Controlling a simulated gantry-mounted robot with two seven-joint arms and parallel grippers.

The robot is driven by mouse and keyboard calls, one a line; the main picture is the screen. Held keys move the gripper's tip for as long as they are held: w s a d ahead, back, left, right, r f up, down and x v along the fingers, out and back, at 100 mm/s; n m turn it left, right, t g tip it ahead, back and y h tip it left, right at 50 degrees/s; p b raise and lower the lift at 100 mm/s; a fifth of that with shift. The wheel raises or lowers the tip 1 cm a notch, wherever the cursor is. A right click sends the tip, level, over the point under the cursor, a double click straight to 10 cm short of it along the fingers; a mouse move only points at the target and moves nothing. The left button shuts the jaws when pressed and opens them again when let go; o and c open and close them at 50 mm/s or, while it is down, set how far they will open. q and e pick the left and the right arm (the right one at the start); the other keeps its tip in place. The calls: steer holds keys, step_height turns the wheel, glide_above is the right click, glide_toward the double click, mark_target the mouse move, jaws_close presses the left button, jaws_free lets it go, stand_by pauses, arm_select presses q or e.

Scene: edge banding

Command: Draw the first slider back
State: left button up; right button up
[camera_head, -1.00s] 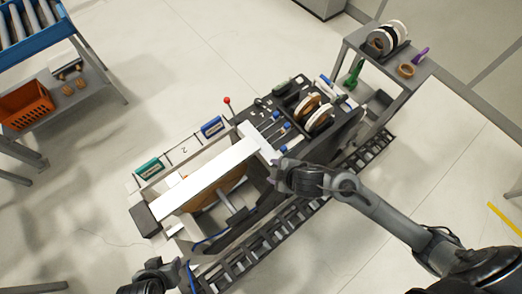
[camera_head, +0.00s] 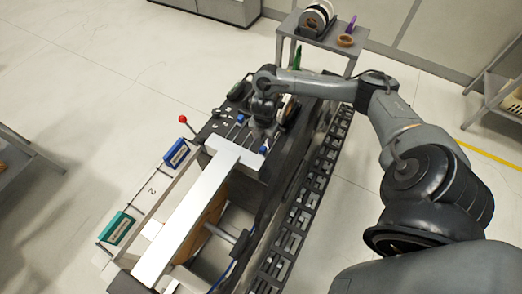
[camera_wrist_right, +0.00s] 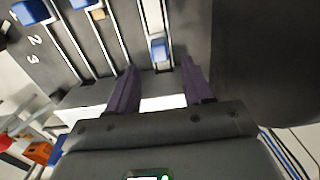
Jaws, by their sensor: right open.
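The sliders are blue knobs in slots on the dark panel (camera_head: 215,128) of the edge-banding machine. In the right wrist view, one blue slider knob (camera_wrist_right: 158,48) sits near the end of its slot, centred between and just beyond my right fingertips. Two more knobs, a left one (camera_wrist_right: 30,12) and a middle one (camera_wrist_right: 80,4), sit farther along their slots. The digits 2 and 3 show beside the slots; which slider is the first I cannot tell. My right gripper (camera_wrist_right: 160,82) is open and empty over the panel; it also shows in the head view (camera_head: 262,130). My left gripper is out of view.
A red-knobbed lever (camera_head: 183,119) stands at the panel's left. A long white board (camera_head: 190,215) lies along the machine below the sliders. Blue (camera_head: 176,153) and green (camera_head: 117,228) blocks sit on its left rail. A grey stand (camera_head: 335,40) holds rolls behind.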

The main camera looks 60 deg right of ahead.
mark_target(263, 148)
steer(key=shift+f+b, duration=0.55)
steer(key=shift+f, duration=3)
steer(key=shift+c, duration=0.3)
jaws_close()
